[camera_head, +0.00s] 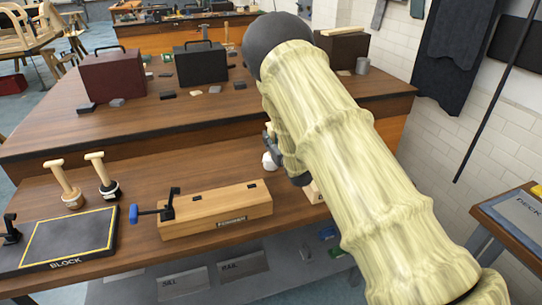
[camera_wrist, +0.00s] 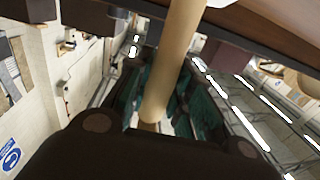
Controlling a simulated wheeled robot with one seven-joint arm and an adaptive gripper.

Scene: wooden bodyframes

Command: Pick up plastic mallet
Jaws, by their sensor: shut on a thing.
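In the wrist view, a round light-wood handle (camera_wrist: 178,60) runs between the dark teal finger pads of my gripper (camera_wrist: 160,100), which is shut on it. I take it to be the handle of the plastic mallet; its head is not clear in this view. In the head view my arm hides most of my gripper (camera_head: 272,142), which is over the bench's right part. A small white rounded piece (camera_head: 269,161) shows just below it and may be the mallet's head. I cannot tell whether it touches the bench.
Two other mallets stand head-down at the left, one brown-headed (camera_head: 71,199) and one black and white (camera_head: 108,190). A wooden box with a clamp (camera_head: 217,212) lies in front, near a black board (camera_head: 65,242). Dark cases (camera_head: 114,78) stand on the raised rear bench.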

